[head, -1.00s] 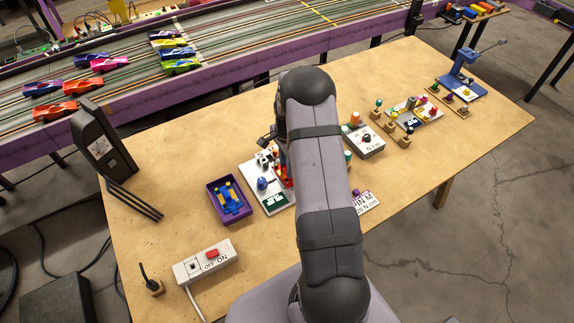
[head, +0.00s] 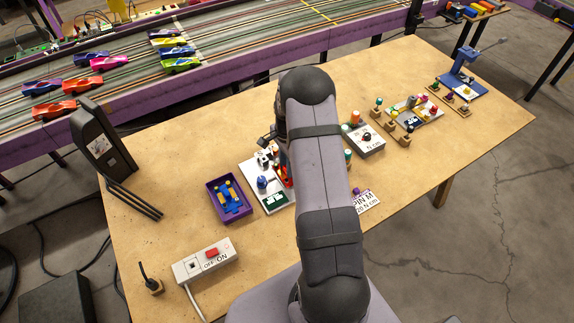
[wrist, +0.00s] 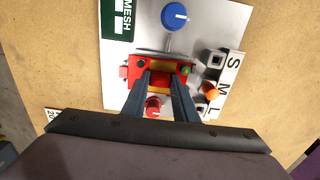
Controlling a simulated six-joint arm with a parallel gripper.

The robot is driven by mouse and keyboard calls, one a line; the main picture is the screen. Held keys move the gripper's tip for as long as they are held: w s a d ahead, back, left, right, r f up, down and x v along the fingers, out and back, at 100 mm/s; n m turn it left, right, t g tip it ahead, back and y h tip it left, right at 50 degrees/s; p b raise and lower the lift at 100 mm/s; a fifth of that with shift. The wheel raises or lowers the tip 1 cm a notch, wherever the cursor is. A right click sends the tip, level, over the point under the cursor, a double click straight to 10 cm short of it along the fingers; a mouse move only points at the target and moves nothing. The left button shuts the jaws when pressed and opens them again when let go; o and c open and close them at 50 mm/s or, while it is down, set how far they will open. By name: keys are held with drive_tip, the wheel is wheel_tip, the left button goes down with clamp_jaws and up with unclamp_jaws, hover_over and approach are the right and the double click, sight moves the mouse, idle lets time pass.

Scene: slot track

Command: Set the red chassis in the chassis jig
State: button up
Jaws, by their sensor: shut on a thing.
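In the wrist view the red chassis (wrist: 132,69), with yellow parts, lies crosswise between the fingertips of my gripper (wrist: 160,72). The gripper is shut on it. The chassis is over a silver-grey plate (wrist: 205,22) with a blue knob and the letters S, M, L, which seems to carry the chassis jig. The jig under the chassis is hidden, so I cannot tell whether the chassis is seated or held just above. In the head view the plate (head: 251,171) is partly behind my arm, and only a little red (head: 285,174) shows beside it.
A purple tray (head: 247,210) with a blue and yellow part stands left of the plate. A switch box (head: 205,262) is nearer the front left. On the plate, a red knob (wrist: 153,106) and an orange knob (wrist: 211,91) stand near my fingers. Bare wood lies left of the tray.

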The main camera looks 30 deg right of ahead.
drive_tip(key=shift+f, duration=0.2)
idle(0.4)
drive_tip(key=o, duration=1.2)
drive_tip(key=shift+r+b, duration=1.05)
drive_tip(key=shift+r, duration=2.65)
